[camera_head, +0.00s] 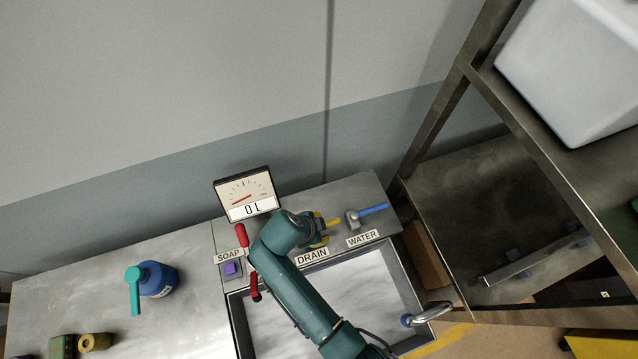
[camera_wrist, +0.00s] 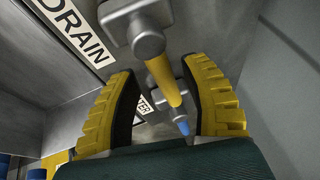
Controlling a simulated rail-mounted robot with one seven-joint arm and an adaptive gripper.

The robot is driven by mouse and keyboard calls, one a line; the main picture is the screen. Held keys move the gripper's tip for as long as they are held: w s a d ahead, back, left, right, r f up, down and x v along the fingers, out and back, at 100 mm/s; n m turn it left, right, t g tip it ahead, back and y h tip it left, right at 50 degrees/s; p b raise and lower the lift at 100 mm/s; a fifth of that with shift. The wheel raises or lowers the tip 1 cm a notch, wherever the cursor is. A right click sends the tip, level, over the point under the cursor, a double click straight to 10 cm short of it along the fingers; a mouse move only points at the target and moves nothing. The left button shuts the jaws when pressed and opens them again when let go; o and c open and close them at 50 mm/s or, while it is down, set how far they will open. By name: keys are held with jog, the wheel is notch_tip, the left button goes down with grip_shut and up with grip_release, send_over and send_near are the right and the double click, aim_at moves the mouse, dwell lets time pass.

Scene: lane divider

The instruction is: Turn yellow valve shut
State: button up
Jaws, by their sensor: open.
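The yellow valve handle (camera_head: 332,222) is behind the DRAIN label (camera_head: 312,257), partly hidden by my gripper in the head view. In the wrist view the yellow handle (camera_wrist: 163,78) runs out from a grey valve body (camera_wrist: 137,28). My gripper (camera_wrist: 158,72) is open, with one ribbed yellow finger on each side of the handle. Gaps show between the handle and both fingers, so it is not clamped. In the head view my gripper (camera_head: 318,232) is at the drain valve, its fingers mostly hidden by my arm.
The blue-handled water valve (camera_head: 370,210) is close to the right, behind the WATER label (camera_head: 362,238). A gauge (camera_head: 247,193) reading 0 L stands at the back left. A red handle (camera_head: 241,235) is near the SOAP label. The sink (camera_head: 372,285) lies in front; a blue bottle (camera_head: 158,279) stands left.

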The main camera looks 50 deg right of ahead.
jog(key=v, duration=1.2)
jog(key=shift+w, duration=0.1)
jog(key=w+a+r+n+t+y, duration=0.1)
jog(key=w+a+r+n+t, duration=0.25)
jog(key=r, duration=0.55)
jog(key=w+r+n+t, duration=0.3)
jog(key=w+r+t, duration=0.25)
jog(key=r, duration=0.35)
jog(key=w+a+r+n+t+y, duration=0.1)
jog(key=w+a+r+n+t, duration=0.25)
jog(key=r, duration=0.55)
jog(key=s+a+r+n+t+y+p, duration=0.1)
jog(key=r+n+p, duration=0.4)
jog(key=r, duration=0.6)
jog(key=s+r+n+t+p, duration=0.3)
jog(key=r+n+t+p, duration=0.1)
jog(key=r, duration=0.8)
jog(key=s+a+r+n+t+y+p, duration=0.1)
jog(key=r+n+t+p, duration=0.4)
jog(key=r, duration=0.7)
jog(key=shift+s+a+n+y+p, duration=0.3)
jog(key=shift+s+p, duration=0.4)
jog(key=shift+s, duration=0.15)
